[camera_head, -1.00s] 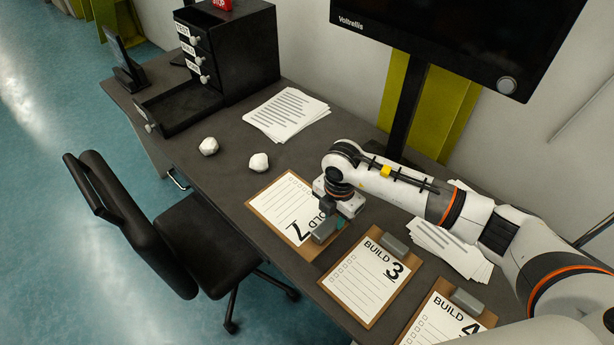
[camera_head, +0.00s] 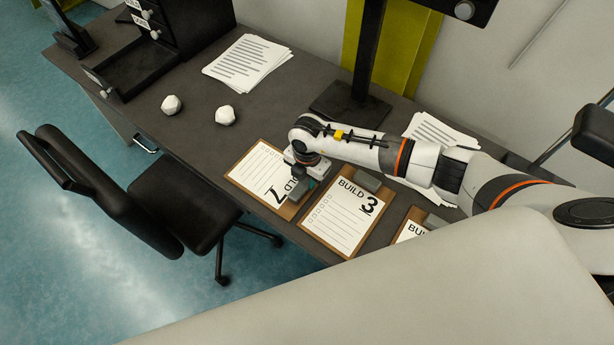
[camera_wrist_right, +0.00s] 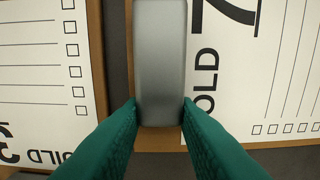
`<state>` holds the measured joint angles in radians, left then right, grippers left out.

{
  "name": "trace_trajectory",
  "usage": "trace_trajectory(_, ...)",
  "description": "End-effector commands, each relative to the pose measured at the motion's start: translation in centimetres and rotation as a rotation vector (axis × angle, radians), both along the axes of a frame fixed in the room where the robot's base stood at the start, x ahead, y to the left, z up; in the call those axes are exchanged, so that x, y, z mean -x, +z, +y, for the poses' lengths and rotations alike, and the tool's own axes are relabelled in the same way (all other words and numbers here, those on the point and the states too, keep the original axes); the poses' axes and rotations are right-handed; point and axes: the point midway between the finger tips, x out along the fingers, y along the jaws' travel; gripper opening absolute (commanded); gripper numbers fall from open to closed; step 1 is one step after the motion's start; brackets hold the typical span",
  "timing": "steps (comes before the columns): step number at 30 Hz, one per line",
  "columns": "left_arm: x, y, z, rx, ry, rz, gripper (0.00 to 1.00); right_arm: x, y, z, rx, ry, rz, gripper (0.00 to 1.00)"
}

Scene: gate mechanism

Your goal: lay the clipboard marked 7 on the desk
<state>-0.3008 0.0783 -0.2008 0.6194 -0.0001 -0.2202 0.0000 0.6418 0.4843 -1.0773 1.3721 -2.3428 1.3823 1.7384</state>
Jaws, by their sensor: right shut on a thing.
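The clipboard marked 7 (camera_head: 258,172) is flat at the desk's front edge, just left of the clipboard marked 3 (camera_head: 333,224). It also shows in the right wrist view (camera_wrist_right: 280,75), with the upper part of its sheet to the right of its grey clip (camera_wrist_right: 160,55). My right gripper (camera_head: 300,191) is at that clip, its green fingers (camera_wrist_right: 160,112) shut on the clip's two sides. In the head view, the gripper and wrist hide part of the clip. I cannot tell whether the board touches the desk (camera_head: 195,135). My left gripper is out of view.
Another clipboard (camera_head: 412,230) is partly hidden at the right. Paper stacks (camera_head: 247,60), two crumpled paper balls (camera_head: 171,104), a black drawer unit (camera_head: 180,40) and a monitor stand (camera_head: 350,100) are on the desk. A black chair (camera_head: 180,205) stands in front.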

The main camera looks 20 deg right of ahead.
Motion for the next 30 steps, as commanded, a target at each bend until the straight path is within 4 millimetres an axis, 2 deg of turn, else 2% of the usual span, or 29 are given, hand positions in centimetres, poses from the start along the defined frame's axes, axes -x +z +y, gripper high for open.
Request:
trace_trajectory(1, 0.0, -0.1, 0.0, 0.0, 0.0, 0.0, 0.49, 0.0, -0.1, 0.0, 0.0, 0.0, 0.0, 0.32)
trace_trajectory(4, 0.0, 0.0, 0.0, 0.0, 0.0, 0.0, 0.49, 0.0, 0.0, 0.0, 0.0, 0.0, 0.0, 0.48)
trace_trajectory(12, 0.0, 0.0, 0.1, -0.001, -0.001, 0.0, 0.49, 0.0, 0.0, 0.0, 0.0, 0.0, 0.0, 0.49)
trace_trajectory(16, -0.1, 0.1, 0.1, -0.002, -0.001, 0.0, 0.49, 0.0, 0.7, 0.0, 0.0, 0.001, -0.001, 0.49)
trace_trajectory(20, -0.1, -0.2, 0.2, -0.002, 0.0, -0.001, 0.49, -0.1, 2.8, -0.1, 0.0, 0.002, -0.005, 0.49)
trace_trajectory(30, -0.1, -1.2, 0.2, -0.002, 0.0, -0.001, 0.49, -0.1, 9.8, -0.1, 0.0, 0.001, -0.004, 0.49)
